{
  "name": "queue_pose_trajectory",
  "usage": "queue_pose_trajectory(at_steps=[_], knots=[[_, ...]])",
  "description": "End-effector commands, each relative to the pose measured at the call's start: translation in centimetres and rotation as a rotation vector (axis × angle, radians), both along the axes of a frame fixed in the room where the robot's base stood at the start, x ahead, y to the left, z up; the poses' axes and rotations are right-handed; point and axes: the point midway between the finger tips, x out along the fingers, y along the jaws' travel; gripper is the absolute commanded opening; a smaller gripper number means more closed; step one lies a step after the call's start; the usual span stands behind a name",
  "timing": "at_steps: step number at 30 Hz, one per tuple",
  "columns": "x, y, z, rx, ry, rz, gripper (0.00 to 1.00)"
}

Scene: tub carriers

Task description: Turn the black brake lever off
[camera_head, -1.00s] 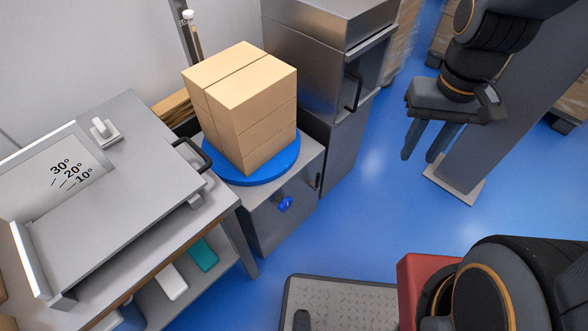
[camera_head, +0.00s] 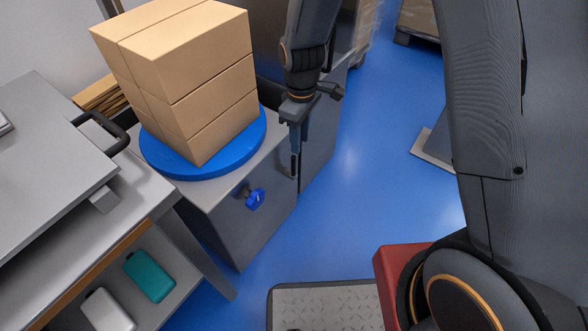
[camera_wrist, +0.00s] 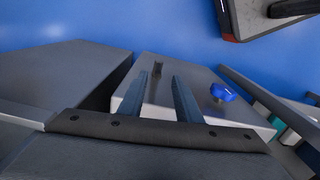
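The black brake lever (camera_wrist: 158,68) is a small dark upright piece on the face of the grey cabinet (camera_wrist: 205,80) under the turntable. In the wrist view it shows just beyond my fingertips, in line with the gap between them. My gripper (camera_wrist: 161,75) is open and empty, its two fingers apart on either side of that line. In the head view my gripper (camera_head: 297,148) points down at the cabinet's right front edge, and the lever there is mostly hidden by the fingers. I cannot tell whether they touch it.
A blue knob (camera_head: 255,199) sticks out of the cabinet face beside the lever. Stacked cartons (camera_head: 190,85) stand on the blue turntable (camera_head: 205,168) above. A workbench (camera_head: 150,205) stands at left.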

Motion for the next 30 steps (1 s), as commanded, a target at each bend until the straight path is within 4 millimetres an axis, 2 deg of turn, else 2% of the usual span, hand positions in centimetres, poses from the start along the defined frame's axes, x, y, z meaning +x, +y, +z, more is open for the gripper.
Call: queue_pose_trajectory(at_steps=[1, 3, 11, 21, 30], knots=[[0.6, 0.7, -1.9, -0.001, 0.001, 0.032, 0.31], [0.9, 1.2, -3.0, -0.001, 0.001, 0.062, 0.31], [1.2, 1.8, -5.4, -0.001, 0.002, 0.096, 0.31], [1.2, 1.7, -10.4, -0.001, 0.003, 0.093, 0.31], [1.2, 1.7, -11.7, 0.000, 0.000, 0.093, 0.31]])
